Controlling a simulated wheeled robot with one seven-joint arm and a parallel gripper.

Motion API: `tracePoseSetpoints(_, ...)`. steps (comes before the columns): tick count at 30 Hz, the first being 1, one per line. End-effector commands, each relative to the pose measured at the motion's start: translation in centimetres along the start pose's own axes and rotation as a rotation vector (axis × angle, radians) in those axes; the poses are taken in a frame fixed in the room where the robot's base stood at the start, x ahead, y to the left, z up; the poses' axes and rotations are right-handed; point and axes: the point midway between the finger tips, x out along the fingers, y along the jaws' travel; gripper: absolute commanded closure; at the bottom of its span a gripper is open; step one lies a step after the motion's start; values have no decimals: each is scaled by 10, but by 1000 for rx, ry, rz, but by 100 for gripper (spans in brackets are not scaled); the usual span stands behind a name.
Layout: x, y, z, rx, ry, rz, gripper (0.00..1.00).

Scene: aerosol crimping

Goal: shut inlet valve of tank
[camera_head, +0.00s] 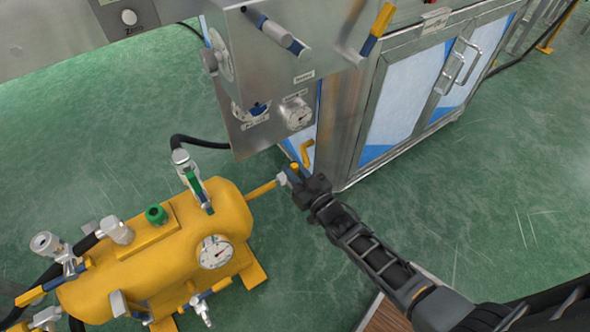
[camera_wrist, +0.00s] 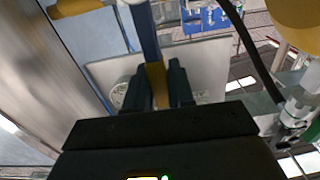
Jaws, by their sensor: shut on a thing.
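The yellow tank (camera_head: 160,250) lies at the lower left, with a round gauge (camera_head: 215,252) on its near side. A short yellow pipe (camera_head: 262,190) runs from its right end to a valve with a blue lever (camera_head: 294,174). My gripper (camera_head: 300,184) is at this lever, at the right of the pipe. In the wrist view, the fingers (camera_wrist: 160,86) are shut on the yellow end of the blue lever (camera_wrist: 146,35). The fingers partly hide the lever end. No label shows which valve is the inlet.
A steel machine (camera_head: 275,50) with levers and a gauge (camera_head: 297,114) stands just above my gripper. A cabinet (camera_head: 410,90) stands to its right. The green floor at right is open.

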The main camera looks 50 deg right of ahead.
Motion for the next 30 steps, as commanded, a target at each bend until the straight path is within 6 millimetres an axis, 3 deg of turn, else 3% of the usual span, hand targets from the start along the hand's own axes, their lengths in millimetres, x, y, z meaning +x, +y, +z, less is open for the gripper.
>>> tracePoseSetpoints(5,-1,2,1,4,-2,5,100)
tracePoseSetpoints(6,-1,2,1,4,-3,5,74)
tracePoseSetpoints(12,0,2,1,2,-2,4,56)
tracePoseSetpoints(20,-2,1,0,1,-2,3,56)
tracePoseSetpoints(30,-51,2,0,1,-5,3,56)
